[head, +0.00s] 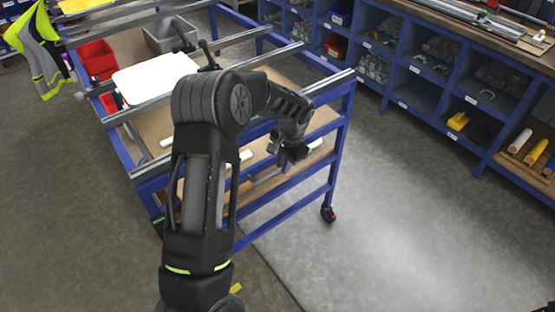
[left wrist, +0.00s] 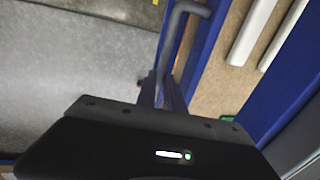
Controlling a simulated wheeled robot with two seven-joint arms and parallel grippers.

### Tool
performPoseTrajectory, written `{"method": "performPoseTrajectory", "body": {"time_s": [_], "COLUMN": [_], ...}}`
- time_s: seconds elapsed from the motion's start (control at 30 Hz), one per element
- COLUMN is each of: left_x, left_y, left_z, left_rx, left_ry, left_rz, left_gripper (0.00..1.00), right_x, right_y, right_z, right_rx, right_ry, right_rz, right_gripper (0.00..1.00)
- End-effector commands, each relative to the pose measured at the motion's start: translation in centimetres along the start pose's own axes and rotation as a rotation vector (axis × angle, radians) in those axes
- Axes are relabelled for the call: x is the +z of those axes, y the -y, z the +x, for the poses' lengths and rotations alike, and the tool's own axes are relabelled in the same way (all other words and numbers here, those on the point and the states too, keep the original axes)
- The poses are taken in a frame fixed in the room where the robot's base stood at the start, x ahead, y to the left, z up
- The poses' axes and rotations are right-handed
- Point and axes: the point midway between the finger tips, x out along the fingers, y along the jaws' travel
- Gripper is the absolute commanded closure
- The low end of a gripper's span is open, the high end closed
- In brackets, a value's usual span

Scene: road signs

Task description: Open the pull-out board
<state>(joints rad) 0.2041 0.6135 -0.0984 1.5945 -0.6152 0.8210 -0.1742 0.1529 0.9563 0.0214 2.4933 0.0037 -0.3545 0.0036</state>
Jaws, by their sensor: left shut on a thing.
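The pull-out board has a tan surface (left wrist: 212,82) with white tubes on it and a blue front edge, in the left wrist view. A grey bar handle (left wrist: 168,45) stands along this edge. My left gripper (head: 291,157) is at the near right side of the blue cart in the head view. In the left wrist view the gripper's fingers (left wrist: 163,92) are shut on the handle's lower part. My right gripper is not in view.
The blue cart (head: 337,150) has metal rails on top, a white panel (head: 155,77), a red bin (head: 97,60) and a grey bin (head: 168,35). Blue shelving (head: 450,90) stands at the right. The grey floor (head: 400,200) between them is clear.

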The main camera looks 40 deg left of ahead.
Motion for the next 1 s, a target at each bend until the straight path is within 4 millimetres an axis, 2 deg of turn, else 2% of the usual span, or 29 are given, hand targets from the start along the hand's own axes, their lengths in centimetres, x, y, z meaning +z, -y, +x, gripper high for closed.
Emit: {"method": "performPoseTrajectory", "body": {"time_s": [0.6, 0.8, 1.0], "left_x": [0.1, 0.1, 0.2], "left_y": [-16.0, -20.0, -22.1], "left_z": [-2.7, -3.6, -4.1], "left_rx": [0.001, 0.001, 0.000], "left_ry": [-0.002, 0.000, 0.001], "left_rz": [0.008, 0.005, 0.003], "left_gripper": [1.00, 1.00, 1.00], "right_x": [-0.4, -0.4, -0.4], "right_y": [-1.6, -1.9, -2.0], "right_z": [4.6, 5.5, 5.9], "right_rx": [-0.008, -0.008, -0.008], "right_ry": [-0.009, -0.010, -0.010], "right_rz": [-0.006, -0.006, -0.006], "right_gripper": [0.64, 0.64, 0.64]}}
